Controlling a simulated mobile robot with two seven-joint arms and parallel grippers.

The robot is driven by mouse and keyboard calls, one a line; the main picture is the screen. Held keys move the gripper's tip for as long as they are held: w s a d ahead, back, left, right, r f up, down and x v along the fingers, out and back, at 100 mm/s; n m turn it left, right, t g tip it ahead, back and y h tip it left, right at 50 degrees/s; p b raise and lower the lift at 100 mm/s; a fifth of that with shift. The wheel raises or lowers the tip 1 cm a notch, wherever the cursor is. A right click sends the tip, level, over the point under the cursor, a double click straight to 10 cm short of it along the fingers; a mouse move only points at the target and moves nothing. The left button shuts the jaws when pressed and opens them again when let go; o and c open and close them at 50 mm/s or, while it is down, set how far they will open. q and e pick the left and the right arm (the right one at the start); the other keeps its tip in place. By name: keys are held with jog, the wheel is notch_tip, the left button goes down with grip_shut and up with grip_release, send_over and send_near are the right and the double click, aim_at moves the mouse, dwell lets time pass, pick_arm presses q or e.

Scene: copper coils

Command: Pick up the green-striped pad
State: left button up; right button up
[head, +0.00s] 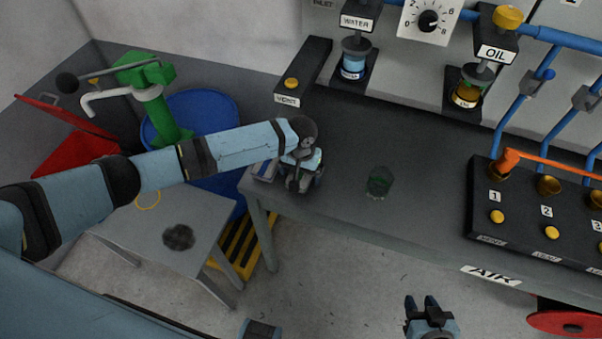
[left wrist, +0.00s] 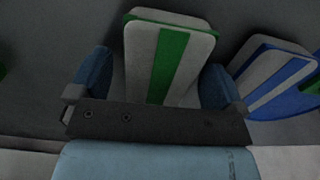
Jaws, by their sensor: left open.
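The green-striped pad (left wrist: 172,60) is a light grey block with a green stripe down its face and a green edge. In the left wrist view it stands between the fingers of my left gripper (left wrist: 157,72), which is open. Gaps show on both sides of the pad, so the fingers look apart from it. In the head view my left gripper (head: 298,184) is low at the table's left front corner, and the gripper hides the green-striped pad there. My right gripper (head: 422,305) is open and empty in front of the table.
A blue-striped pad (left wrist: 278,78) stands close to the right finger. A dark green object (head: 380,181) is on the table (head: 335,205) right of my left gripper. A black panel (head: 520,220) with yellow buttons is further right. A blue barrel (head: 205,105) stands left of the table.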

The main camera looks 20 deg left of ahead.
pick_arm(q)
jog(key=c, duration=1)
notch_tip(320, 180, up, 20)
jog(key=shift+o, duration=0.3)
